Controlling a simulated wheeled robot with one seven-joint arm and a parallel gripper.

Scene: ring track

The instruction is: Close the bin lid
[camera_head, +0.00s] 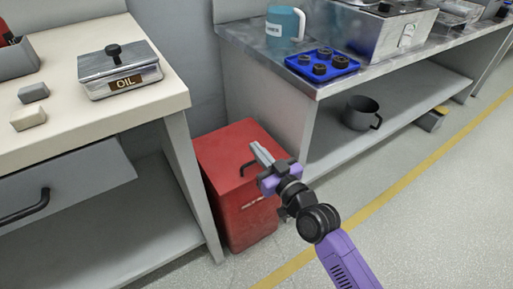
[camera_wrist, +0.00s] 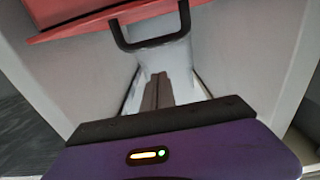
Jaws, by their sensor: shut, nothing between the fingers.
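The red bin (camera_head: 245,215) stands on the floor between the two benches. Its red lid (camera_head: 225,148) lies over the top, with a black handle (camera_head: 246,168) near the front; I cannot tell whether it is fully down. My gripper (camera_head: 258,150) is over the lid, just right of the handle, its fingers together and empty. In the wrist view the lid edge (camera_wrist: 100,22) crosses the top, with the black handle (camera_wrist: 152,42) just beyond my fingertips (camera_wrist: 157,82). I cannot tell if they touch.
A cream bench (camera_head: 60,125) with an oil box (camera_head: 120,72) and an open drawer (camera_head: 65,180) stands left. A metal bench (camera_head: 260,55) with a blue tray (camera_head: 322,65) stands right, a pot (camera_head: 358,113) on its lower shelf. The floor in front is clear.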

